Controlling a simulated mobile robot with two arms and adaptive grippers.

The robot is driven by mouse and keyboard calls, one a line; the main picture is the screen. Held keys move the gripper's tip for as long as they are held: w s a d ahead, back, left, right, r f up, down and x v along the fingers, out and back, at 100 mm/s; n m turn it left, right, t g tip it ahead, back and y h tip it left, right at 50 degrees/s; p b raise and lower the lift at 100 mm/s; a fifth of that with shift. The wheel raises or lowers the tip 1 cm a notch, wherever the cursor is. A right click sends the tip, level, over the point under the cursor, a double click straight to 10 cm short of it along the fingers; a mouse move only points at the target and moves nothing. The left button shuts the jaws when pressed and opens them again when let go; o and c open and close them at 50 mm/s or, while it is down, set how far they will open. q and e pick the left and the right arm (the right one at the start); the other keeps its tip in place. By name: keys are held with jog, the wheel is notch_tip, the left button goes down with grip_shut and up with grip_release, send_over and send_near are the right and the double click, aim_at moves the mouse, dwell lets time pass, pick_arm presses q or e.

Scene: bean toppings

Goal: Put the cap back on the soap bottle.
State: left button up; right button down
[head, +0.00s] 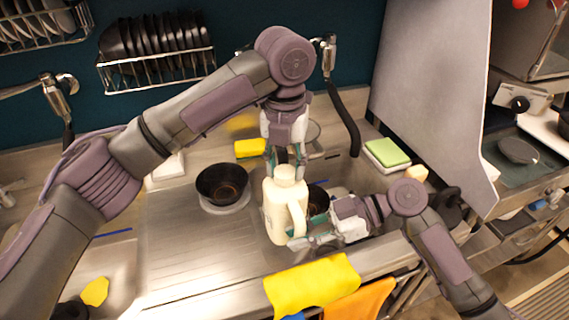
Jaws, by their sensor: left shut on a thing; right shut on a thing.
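The cream soap bottle (274,212) stands upright at the sink's front edge, its handle facing right. The cream cap (286,172) is at the top of the bottle, directly over the neck. My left gripper (285,160) points straight down from above and is shut on the cap. I cannot tell whether the cap is seated or just above the neck. My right gripper (308,241) comes in from the right and is shut on the lower part of the bottle, which hides part of its fingers.
A black bowl (222,184) stands on the steel counter left of the bottle. A yellow sponge (250,148) lies behind. A yellow cloth (312,284) and an orange cloth (358,302) hang over the front edge. A green sponge (387,152) lies at the right. Steel counter between is clear.

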pick_arm(q)
jog(key=m, duration=0.6)
jog(key=shift+m, duration=0.4)
jog(key=o, duration=0.7)
jog(key=shift+c, duration=0.2)
jog(key=shift+d, duration=0.1)
